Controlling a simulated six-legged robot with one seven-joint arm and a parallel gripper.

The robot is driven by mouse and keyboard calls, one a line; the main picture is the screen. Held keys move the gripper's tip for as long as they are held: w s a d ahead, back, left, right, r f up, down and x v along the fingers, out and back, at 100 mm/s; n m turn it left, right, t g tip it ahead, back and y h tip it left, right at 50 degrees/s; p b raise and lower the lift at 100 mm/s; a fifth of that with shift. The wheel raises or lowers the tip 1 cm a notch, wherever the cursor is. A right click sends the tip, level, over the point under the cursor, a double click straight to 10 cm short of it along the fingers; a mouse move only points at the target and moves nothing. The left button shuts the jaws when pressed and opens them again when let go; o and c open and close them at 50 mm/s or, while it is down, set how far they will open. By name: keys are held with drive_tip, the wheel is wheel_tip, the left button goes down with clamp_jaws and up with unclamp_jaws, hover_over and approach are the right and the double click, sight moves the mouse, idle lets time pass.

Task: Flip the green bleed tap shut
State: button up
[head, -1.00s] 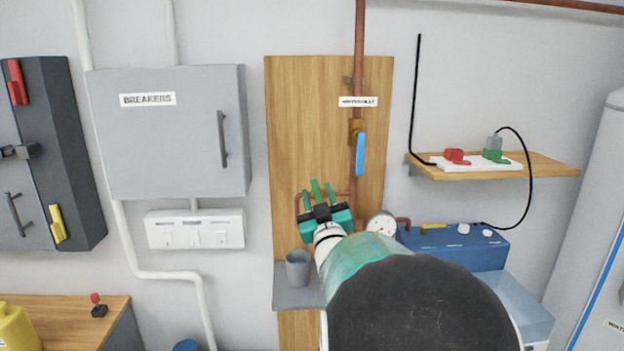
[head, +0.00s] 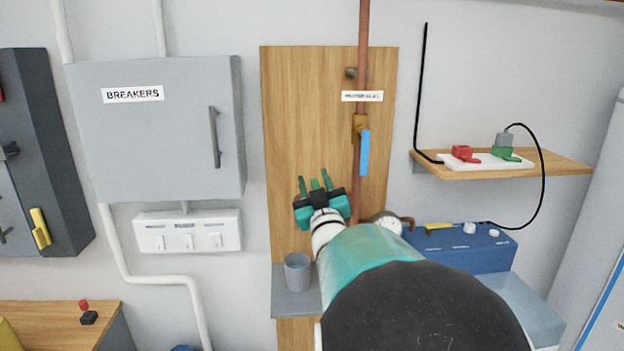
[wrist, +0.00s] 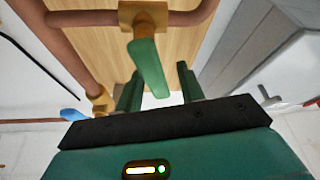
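The green bleed tap handle (wrist: 148,68) hangs from a brass tap body (wrist: 143,14) on a copper pipe in the wrist view. It points down towards my gripper, slightly slanted. My gripper (wrist: 160,78) is open, with one green finger on each side of the handle in the picture. I see no clear contact between fingers and handle. In the head view my gripper (head: 314,182) is in front of the wooden board, fingers pointing up. A middle green piece between the fingers looks like the handle. The brass body is hidden there.
A blue lever (head: 364,152) on the vertical copper pipe (head: 362,80) is above right of my gripper. A round gauge (head: 388,222) is close on the right. A grey cup (head: 297,271) stands on a small shelf below. The breaker box (head: 155,130) is left.

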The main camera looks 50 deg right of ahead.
drive_tip(key=shift+w+d, duration=0.3)
drive_tip(key=shift+w, duration=0.1)
drive_tip(key=shift+s+r, duration=0.1)
drive_tip(key=shift+s, duration=0.05)
clamp_jaws()
drive_tip(key=shift+s+d+r+m+g+h, duration=0.1)
drive_tip(key=shift+s+d+m+g+h, duration=0.25)
drive_tip(key=shift+m, duration=0.5)
drive_tip(key=shift+w+f+m+g+h, duration=0.1)
drive_tip(key=shift+m+g+h, duration=0.15)
drive_tip(key=shift+m+h, duration=0.45)
drive_tip(key=shift+s+d+r+m+g+h, duration=0.1)
drive_tip(key=shift+s+d+m+g+h, duration=0.15)
drive_tip(key=shift+m, duration=0.8)
unclamp_jaws()
drive_tip(key=shift+w, duration=0.15)
